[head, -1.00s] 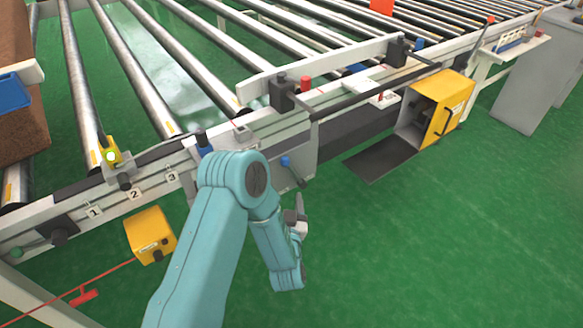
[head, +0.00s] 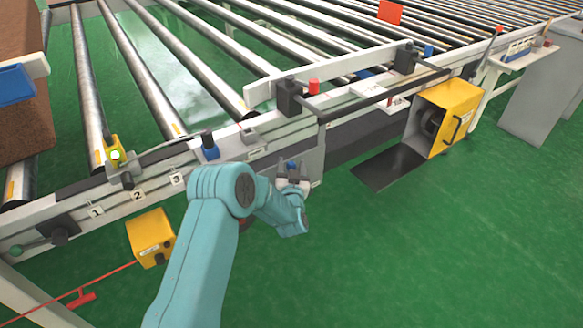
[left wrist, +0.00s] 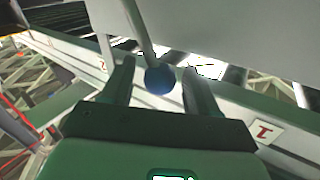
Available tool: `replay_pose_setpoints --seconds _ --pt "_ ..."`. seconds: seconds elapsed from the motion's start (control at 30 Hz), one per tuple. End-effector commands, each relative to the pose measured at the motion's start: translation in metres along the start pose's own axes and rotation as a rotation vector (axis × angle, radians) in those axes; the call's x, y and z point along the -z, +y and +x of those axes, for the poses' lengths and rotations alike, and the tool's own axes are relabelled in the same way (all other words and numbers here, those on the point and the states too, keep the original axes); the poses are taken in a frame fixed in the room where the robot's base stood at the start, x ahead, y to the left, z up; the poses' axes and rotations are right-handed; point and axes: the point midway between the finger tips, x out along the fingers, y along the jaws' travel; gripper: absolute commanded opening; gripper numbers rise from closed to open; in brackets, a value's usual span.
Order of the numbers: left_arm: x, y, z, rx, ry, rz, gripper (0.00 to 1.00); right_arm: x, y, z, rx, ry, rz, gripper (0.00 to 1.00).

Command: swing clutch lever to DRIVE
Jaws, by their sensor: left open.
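The clutch lever's blue ball knob (left wrist: 159,80) sits between the two fingers of my left gripper (left wrist: 160,85) in the left wrist view, with a thin grey lever rod (left wrist: 140,28) running up from it. The fingers are apart, with a gap showing on each side of the knob. In the head view my left gripper (head: 292,183) is at the front of the grey panel below the conveyor rail, and the blue knob (head: 292,165) shows just beyond its fingers. The lever's position marking cannot be read. My right gripper is not in view.
The roller conveyor's front rail (head: 160,185) carries number plates. A yellow box with an open side (head: 452,115) stands to the right, with a dark plate (head: 388,168) below it. A small yellow box (head: 150,237) hangs at left. Green floor at right is clear.

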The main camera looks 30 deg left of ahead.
Motion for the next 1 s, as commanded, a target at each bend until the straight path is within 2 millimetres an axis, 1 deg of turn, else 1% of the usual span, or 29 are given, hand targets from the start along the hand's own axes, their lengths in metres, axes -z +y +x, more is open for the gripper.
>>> replay_pose_setpoints --seconds 0.1,0.3,0.33,0.37,0.4,0.47,0.5,0.77,1.0 --pt "0.0 0.0 0.004 0.0 0.0 0.0 0.59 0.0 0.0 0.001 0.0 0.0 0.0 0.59" --pt "0.0 0.0 0.004 -0.001 0.0 0.0 0.59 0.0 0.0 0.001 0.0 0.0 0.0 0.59" --pt "0.0 0.0 0.004 -0.001 0.0 0.0 0.56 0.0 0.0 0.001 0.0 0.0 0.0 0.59" --pt "0.0 0.0 0.004 -0.001 0.0 0.0 0.46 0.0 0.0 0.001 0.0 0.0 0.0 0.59" --pt "0.0 0.0 0.004 -0.001 0.0 0.0 0.33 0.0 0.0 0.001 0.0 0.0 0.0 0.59" --pt "0.0 0.0 0.004 -0.001 0.0 0.0 0.14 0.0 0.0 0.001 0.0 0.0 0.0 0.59" --pt "0.0 0.0 0.004 -0.001 0.0 0.0 0.01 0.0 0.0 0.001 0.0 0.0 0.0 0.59" --pt "0.003 0.002 0.005 -0.002 -0.007 0.012 0.0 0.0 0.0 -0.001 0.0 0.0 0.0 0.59" --pt "0.015 0.014 0.015 -0.014 -0.058 0.092 0.0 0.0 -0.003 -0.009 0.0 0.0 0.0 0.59"
